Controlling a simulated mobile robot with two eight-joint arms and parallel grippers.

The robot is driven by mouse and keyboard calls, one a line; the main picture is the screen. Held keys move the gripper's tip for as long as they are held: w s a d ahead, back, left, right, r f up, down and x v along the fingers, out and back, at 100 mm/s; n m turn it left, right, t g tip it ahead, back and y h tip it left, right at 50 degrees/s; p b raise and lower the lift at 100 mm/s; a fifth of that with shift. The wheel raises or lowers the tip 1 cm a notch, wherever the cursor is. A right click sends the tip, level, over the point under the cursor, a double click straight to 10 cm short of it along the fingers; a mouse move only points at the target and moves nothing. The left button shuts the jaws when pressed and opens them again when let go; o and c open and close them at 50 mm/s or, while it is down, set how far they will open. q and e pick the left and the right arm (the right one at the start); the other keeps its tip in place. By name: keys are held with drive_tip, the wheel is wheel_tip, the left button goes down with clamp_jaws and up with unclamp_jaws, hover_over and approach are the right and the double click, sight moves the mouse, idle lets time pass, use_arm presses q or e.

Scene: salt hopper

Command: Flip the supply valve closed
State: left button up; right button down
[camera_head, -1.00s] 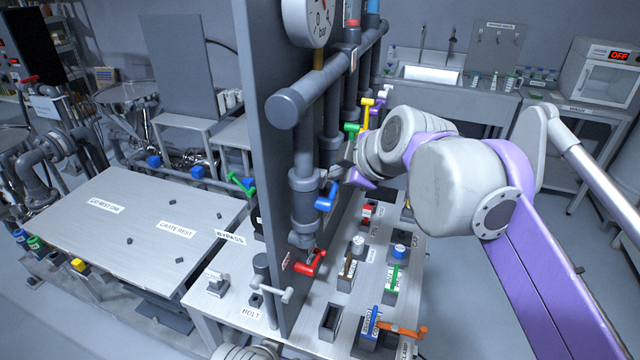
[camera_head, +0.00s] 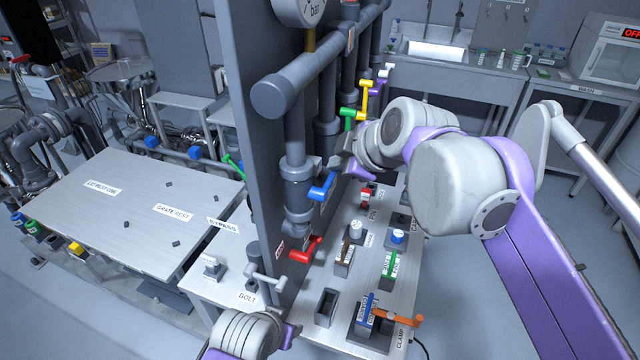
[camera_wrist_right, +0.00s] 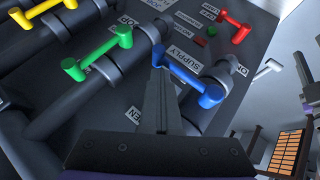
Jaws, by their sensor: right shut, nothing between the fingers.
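The supply valve has a blue lever (camera_head: 321,187) on a vertical grey pipe, on the right side of the tall panel. In the right wrist view the blue lever (camera_wrist_right: 188,76) lies slantwise beside a "SUPPLY" label (camera_wrist_right: 186,58). My right gripper (camera_head: 338,164) is shut and empty, just above and right of the lever in the head view. In the wrist view its fingertips (camera_wrist_right: 162,55) are close to the lever's upper-left end; I cannot tell whether they touch. Of my left arm, only a part shows at the bottom edge; its fingers do not show.
A green lever (camera_wrist_right: 98,52) and a yellow lever (camera_wrist_right: 42,12) are beside the blue one. A red lever (camera_head: 304,250) sits lower on the pipe. The bench below carries switches and an orange clamp handle (camera_head: 398,318). The tall panel (camera_head: 262,150) blocks the left side.

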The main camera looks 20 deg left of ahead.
sight(332, 175)
drive_tip(key=r+p, duration=0.1)
drive_tip(key=r, duration=0.1)
drive_tip(key=a+r+p, duration=0.1)
drive_tip(key=r, duration=0.1)
drive_tip(key=shift+s+r, duration=0.1)
drive_tip(key=shift+r, duration=0.2)
use_arm(q)
drive_tip(key=r, duration=0.1)
drive_tip(key=w+r, duration=0.1)
drive_tip(key=r, duration=0.1)
drive_tip(key=shift+w+d, duration=0.25)
drive_tip(key=shift+d, duration=0.05)
use_arm(e)
drive_tip(key=d+r, duration=0.5)
drive_tip(key=r, duration=0.2)
drive_tip(key=shift+d+r, duration=0.3)
drive_tip(key=shift+d, duration=0.05)
use_arm(q)
drive_tip(key=shift+s, duration=0.1)
